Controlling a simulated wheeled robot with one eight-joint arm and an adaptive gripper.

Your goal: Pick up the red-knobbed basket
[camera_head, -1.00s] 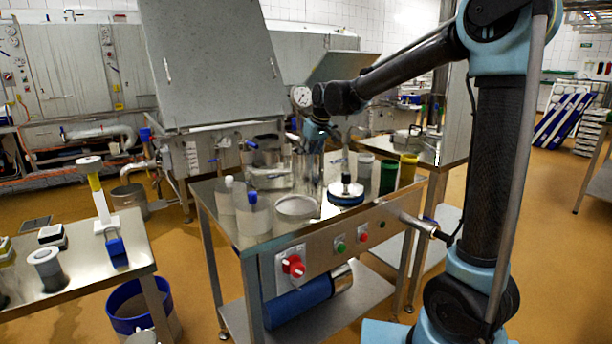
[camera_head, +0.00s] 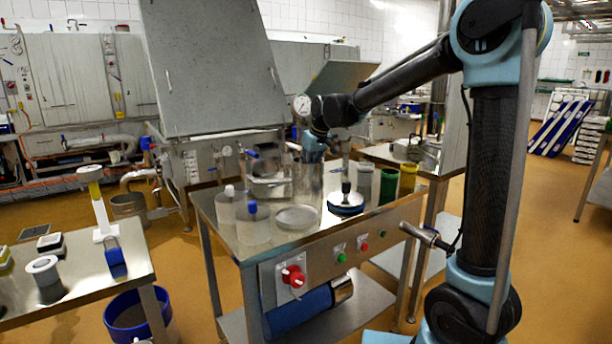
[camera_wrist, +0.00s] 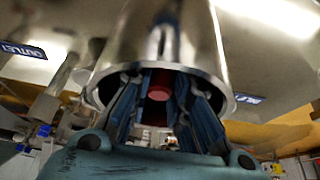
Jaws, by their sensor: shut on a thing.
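The red-knobbed basket is a shiny metal cylinder. It shows in the wrist view (camera_wrist: 165,50), with its open rim around my fingers. My gripper (camera_wrist: 155,95) reaches into that rim, with blue fingers on both sides of the dark red knob (camera_wrist: 158,85), and is shut on it. In the head view the metal cylinder (camera_head: 308,184) is at the back of the steel table, directly below my gripper (camera_head: 314,160). Whether its bottom touches the table cannot be told. The fingertips are hidden in the head view.
On the steel table (camera_head: 345,232) stand a blue-knobbed white mould (camera_head: 253,228), a white-knobbed mould (camera_head: 226,205), a pale round dish (camera_head: 297,217), a blue-rimmed disc (camera_head: 346,205), and green (camera_head: 388,187) and yellow (camera_head: 408,178) cylinders. Another table (camera_head: 100,275) is at left.

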